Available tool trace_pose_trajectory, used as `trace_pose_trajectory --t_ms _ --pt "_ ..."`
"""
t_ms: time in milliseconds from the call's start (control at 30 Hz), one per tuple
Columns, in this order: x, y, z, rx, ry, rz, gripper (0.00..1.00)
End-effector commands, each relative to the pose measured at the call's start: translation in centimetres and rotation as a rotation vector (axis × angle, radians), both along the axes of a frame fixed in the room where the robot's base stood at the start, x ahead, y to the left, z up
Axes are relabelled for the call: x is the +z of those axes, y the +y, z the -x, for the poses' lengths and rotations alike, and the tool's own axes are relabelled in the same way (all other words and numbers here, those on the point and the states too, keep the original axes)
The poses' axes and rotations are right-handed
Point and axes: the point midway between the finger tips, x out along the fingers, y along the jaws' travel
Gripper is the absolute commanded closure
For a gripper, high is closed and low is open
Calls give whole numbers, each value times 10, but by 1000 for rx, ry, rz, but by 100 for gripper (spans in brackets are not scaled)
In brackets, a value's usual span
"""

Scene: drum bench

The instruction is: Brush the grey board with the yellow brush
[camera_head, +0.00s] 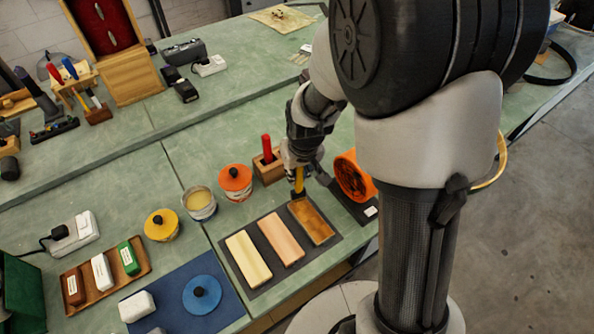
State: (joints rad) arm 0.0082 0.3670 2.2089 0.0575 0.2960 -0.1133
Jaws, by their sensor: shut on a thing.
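My gripper (300,166) is shut on the yellow handle of the brush (299,181), pointing down. The brush's lower end is at the far end of the brown-orange board (313,226); I cannot tell whether it touches. This board lies on a dark grey mat (253,285) at the front right of the bench. Beside it on the mat lie a pinkish board (281,240) and a pale yellow board (248,260). None of the three boards looks plainly grey; the only grey slab is the mat under them. My arm comes in from the upper right.
A wooden block (270,171) with a red-handled tool and an orange-lidded pot (236,184) stand close left of my gripper. An orange drum (354,177) stands close right. A cup (199,205), yellow-lidded pot (161,226) and blue mat (228,306) lie farther left.

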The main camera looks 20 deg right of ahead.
Motion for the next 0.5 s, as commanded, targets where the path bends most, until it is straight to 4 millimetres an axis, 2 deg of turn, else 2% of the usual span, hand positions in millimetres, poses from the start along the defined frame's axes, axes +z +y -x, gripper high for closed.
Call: trace_pose_trajectory --t_ms 33,500 --pt "8 0 0 0 -2 0 96" --pt "45 0 0 0 -1 0 96"
